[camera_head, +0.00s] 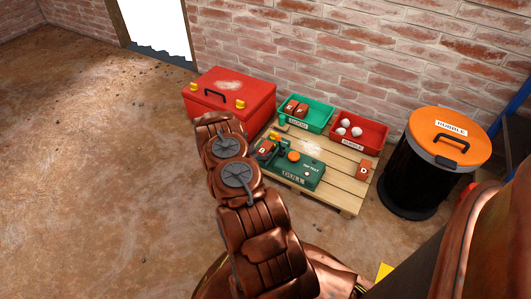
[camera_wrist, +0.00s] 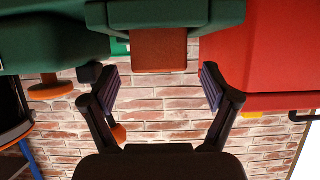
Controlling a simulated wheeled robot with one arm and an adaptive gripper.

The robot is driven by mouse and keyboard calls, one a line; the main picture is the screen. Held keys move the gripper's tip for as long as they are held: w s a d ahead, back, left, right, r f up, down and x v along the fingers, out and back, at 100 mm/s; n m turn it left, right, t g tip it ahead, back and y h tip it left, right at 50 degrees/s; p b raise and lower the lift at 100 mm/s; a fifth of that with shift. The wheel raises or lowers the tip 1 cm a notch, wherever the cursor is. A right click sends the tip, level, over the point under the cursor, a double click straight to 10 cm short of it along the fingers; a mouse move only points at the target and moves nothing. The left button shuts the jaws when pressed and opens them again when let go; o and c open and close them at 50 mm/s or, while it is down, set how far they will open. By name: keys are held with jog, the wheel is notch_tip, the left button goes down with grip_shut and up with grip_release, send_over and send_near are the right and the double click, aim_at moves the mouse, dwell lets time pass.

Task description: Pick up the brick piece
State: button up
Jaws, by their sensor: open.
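In the wrist view my gripper (camera_wrist: 160,82) is open and empty, its two dark fingers spread apart. A red-brown brick piece (camera_wrist: 159,52) shows between and beyond the fingertips, its upper end against a dark green part (camera_wrist: 165,15). I cannot tell how far it is from the fingers. In the head view a brick piece (camera_head: 265,149) sits at the left end of the green tester (camera_head: 306,178), which has an orange knob. My copper arm reaches over the floor beside the pallet and hides most of the gripper there.
The wooden pallet (camera_head: 340,192) also bears a loose brick piece (camera_head: 365,169), a green bin (camera_head: 313,107) with brick pieces and a red bin (camera_head: 371,139) with white lumps. A red toolbox (camera_head: 232,92) stands left, a black barrel (camera_head: 412,180) right. Floor at left is clear.

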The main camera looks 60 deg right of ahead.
aim_at(262, 150)
jog(key=shift+b+x, duration=0.45)
jog(key=shift+x, duration=1.1)
grip_shut()
jog(key=shift+r, duration=0.1)
